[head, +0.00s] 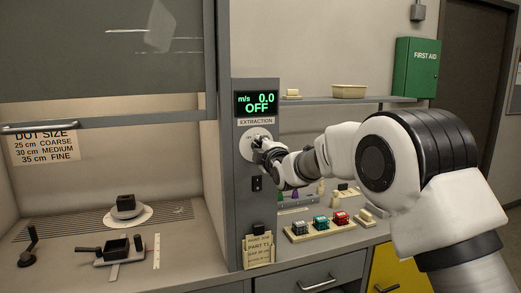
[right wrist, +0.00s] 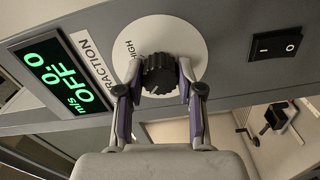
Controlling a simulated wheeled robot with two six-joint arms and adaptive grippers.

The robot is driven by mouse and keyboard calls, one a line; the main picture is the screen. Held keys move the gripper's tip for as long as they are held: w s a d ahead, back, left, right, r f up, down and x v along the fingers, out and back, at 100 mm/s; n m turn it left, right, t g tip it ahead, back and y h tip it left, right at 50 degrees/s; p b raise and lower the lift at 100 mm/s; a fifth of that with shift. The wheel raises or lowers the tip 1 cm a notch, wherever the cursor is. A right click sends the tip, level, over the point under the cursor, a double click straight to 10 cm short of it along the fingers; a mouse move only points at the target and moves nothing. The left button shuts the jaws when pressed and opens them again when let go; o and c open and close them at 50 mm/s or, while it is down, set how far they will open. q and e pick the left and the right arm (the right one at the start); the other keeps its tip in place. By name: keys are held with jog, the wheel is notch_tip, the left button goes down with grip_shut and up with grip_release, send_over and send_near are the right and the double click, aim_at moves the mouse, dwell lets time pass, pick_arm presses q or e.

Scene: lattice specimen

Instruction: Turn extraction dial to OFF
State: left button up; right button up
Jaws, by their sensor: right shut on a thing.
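The extraction dial is a black ribbed knob (right wrist: 160,72) on a round white plate (right wrist: 195,38), set in a grey column. My right gripper (right wrist: 158,82) is shut on the knob, one finger on each side. In the head view my right gripper (head: 262,148) reaches the dial plate (head: 248,140) from the right and hides most of the knob. A display (head: 256,104) above the dial reads 0.0 m/s and OFF in green. It also shows sideways in the right wrist view (right wrist: 62,78). The word HIGH shows on the plate; its other marks are hidden or too small. My left gripper is not in view.
A black rocker switch (right wrist: 277,45) sits on the column below the dial. A fume hood with a partly raised sash (head: 110,50) is at left, holding small black tools. A shelf (head: 330,100) and a counter with coloured items (head: 320,224) lie right of the column.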

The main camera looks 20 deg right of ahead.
jog(key=shift+a+f, duration=0.1)
jog(key=shift+f, duration=0.25)
jog(key=o, duration=1)
jog(key=shift+o, duration=0.8)
jog(key=shift+s+a+r, duration=0.2)
jog(key=shift+r, duration=0.1)
jog(key=s, duration=1.2)
jog(key=shift+d, duration=0.2)
